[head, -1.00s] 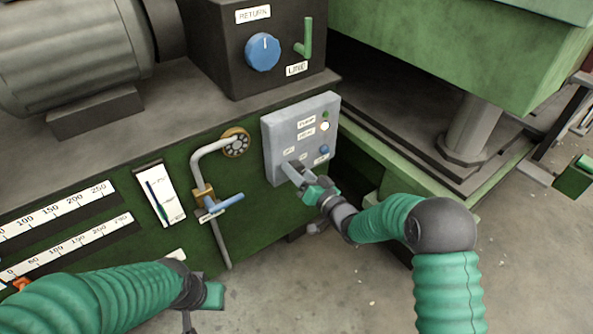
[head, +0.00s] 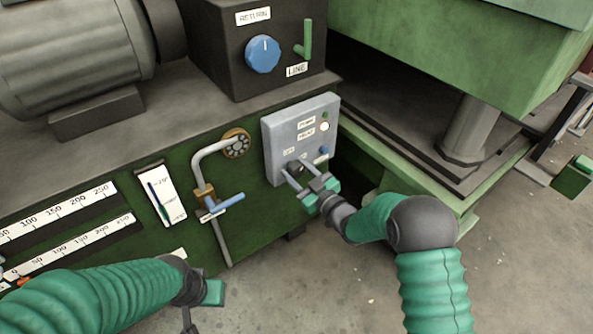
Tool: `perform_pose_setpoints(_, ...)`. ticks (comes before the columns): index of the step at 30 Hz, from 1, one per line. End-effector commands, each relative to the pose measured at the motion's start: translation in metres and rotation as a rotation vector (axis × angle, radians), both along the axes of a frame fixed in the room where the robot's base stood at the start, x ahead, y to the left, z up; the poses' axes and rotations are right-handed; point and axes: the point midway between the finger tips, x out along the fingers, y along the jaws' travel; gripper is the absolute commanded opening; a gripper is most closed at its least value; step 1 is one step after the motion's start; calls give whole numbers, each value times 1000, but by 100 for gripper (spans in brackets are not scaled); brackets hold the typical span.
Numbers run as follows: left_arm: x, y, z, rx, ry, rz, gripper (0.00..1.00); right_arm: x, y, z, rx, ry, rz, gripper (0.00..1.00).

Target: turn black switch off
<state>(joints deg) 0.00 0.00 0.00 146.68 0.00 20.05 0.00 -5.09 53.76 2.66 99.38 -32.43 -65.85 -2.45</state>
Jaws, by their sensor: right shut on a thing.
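The black switch (head: 294,165) is a small dark knob low on the grey control box (head: 275,150). My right gripper (head: 293,170) is at the front of the box, with one finger on each side of the switch, shut on it. The fingers partly hide the switch, so its exact setting cannot be read. My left gripper (head: 208,296) is low in the view, away from the box, and its jaw opening cannot be made out.
The box also carries a white lamp (head: 324,126), a green lamp (head: 325,115) and a blue button (head: 323,150). A bent pipe with a blue-handled valve (head: 222,204) stands left of it. A blue dial (head: 262,54) is above. Open floor lies in front.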

Motion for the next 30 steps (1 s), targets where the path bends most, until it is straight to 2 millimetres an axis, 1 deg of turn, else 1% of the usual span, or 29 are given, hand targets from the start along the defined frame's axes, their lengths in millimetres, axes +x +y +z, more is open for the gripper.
perform_pose_setpoints(6,0,0,-1,0,0,0,36,0,-1,-2,-168,-116,-1,5)
perform_pose_setpoints(15,0,0,-4,0,0,0,36,-1,0,-3,-375,-265,2,5)
perform_pose_setpoints(21,0,0,-6,0,0,0,36,-1,0,-3,-473,-335,2,5)
perform_pose_setpoints(30,0,0,-7,0,0,0,36,-2,1,-4,-542,-385,3,5)
